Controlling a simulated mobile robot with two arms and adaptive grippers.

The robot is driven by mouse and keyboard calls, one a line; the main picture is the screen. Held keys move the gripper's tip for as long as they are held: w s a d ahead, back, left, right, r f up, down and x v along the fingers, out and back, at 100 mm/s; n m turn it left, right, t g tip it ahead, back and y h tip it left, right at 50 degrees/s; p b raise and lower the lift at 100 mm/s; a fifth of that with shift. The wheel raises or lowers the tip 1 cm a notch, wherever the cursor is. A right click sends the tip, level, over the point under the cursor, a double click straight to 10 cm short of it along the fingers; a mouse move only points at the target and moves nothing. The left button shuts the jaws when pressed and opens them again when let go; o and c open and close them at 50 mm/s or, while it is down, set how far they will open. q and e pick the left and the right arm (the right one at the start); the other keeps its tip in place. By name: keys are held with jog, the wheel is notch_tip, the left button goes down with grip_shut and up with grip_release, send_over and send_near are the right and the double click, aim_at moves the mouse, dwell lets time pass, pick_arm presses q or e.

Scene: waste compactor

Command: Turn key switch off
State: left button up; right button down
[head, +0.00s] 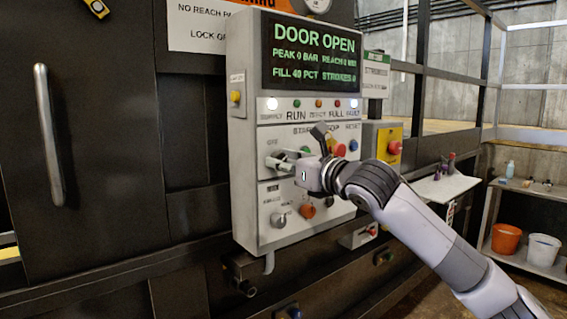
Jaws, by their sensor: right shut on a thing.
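The grey control panel (241,130) stands upright in the middle of the head view, with a lit screen reading "DOOR OPEN". The key switch (275,162) is on its left side, below a label that seems to read "OFF". My right gripper (292,157) reaches in from the right and is shut on the key switch. The gripper partly hides the switch, so its exact angle is hard to tell. My left gripper is not in view.
A red emergency button (394,148) sits on a yellow box. A shelf with buckets stands right.

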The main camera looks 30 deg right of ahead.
jog(key=n+b, duration=0.3)
jog(key=n, duration=0.5)
jog(key=shift+d+r+n, duration=0.1)
jog(key=shift+r+n, duration=0.05)
jog(key=shift+n, duration=1.75)
jog(key=c, duration=1.2)
grip_release()
jog(key=shift+c, duration=0.2)
